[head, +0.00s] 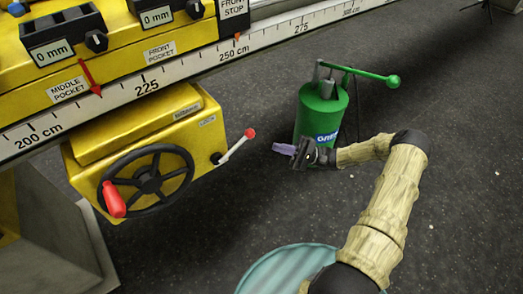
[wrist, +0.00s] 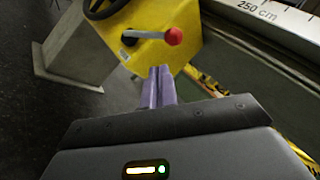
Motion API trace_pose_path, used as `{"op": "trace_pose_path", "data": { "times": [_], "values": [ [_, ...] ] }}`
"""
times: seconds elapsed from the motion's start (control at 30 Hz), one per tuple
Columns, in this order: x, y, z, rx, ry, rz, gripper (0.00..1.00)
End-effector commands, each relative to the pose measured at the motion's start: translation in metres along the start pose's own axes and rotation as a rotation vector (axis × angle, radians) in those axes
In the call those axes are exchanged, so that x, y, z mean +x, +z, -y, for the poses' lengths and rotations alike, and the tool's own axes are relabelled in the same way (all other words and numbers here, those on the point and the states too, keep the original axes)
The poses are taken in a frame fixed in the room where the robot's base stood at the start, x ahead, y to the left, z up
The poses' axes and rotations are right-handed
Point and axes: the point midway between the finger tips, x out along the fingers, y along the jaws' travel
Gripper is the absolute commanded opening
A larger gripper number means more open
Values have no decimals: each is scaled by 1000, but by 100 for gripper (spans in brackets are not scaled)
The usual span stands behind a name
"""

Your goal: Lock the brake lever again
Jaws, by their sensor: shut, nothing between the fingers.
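The brake lever (head: 238,144) is a light metal rod with a red ball knob on the right side of the yellow gearbox. In the head view it slants up to the right. In the wrist view the lever (wrist: 150,35) points right, with its red knob (wrist: 174,36) just beyond my fingertips. My gripper (head: 282,148) has purple fingers, shut and empty, to the right of the lever and apart from it in the head view. The purple fingers (wrist: 160,72) also show pressed together in the wrist view.
A black handwheel (head: 148,184) with a red handle is left of the lever. A green pump (head: 322,115) with a green handle stands just behind my gripper. A white scale rail (head: 190,68) runs above the gearbox. Dark floor around is open.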

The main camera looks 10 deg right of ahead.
Motion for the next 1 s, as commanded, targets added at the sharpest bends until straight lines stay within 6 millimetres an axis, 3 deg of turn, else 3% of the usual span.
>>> {"op": "trace_pose_path", "data": {
  "times": [0.03, 0.1, 0.3, 0.67, 1.0],
  "values": [
    [-20, -16, -14, -22, -79, -11, 0],
    [-36, -25, -16, -54, -164, -22, 0],
    [-54, -32, -13, -97, -264, -35, 0],
    [-49, -31, -11, -95, -259, -33, 0],
    [-6, -32, -1, -93, -256, -30, 0]
  ]
}}
